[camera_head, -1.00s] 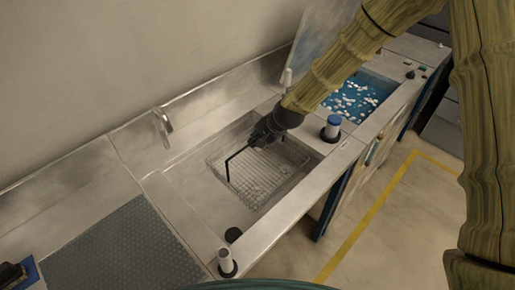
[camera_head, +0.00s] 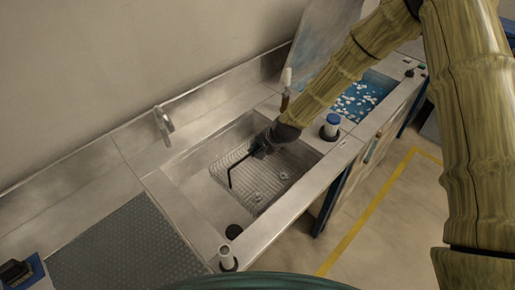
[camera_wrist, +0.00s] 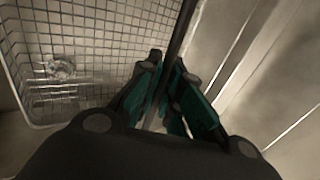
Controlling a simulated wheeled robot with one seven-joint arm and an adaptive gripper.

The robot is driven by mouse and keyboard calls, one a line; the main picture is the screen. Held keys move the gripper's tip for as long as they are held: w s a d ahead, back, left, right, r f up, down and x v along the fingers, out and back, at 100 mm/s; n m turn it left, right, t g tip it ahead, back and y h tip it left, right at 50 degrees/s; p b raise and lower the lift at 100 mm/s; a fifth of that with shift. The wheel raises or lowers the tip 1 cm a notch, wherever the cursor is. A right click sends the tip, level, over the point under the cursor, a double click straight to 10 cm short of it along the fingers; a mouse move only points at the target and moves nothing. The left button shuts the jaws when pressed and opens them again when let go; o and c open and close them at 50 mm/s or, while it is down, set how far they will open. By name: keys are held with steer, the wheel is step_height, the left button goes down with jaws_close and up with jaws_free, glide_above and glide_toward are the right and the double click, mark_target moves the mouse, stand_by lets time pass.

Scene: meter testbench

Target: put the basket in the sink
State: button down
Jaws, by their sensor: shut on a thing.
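The wire basket (camera_head: 262,172) is in the metal sink (camera_head: 188,191), on its right side. It has a dark handle (camera_head: 230,172) that stands up toward my gripper (camera_head: 262,146). In the wrist view my gripper (camera_wrist: 168,105) is shut on the dark handle bar (camera_wrist: 181,35), between its teal pads. The basket mesh (camera_wrist: 92,28) fills the left of the wrist view, with a round drain-like disc (camera_wrist: 60,67) seen through it. Whether the basket's underside touches the sink floor cannot be told.
A faucet (camera_head: 163,125) stands behind the sink. A textured mat (camera_head: 128,250) lies left.

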steer(key=c, duration=1.6)
jaws_free()
steer(key=shift+s+d+r, duration=0.1)
steer(key=shift+r, duration=0.05)
steer(key=b+v, duration=0.3)
steer(key=v, duration=0.8)
steer(key=shift+s+d+r, duration=0.15)
steer(key=shift+r, duration=0.05)
steer(key=shift+r, duration=0.1)
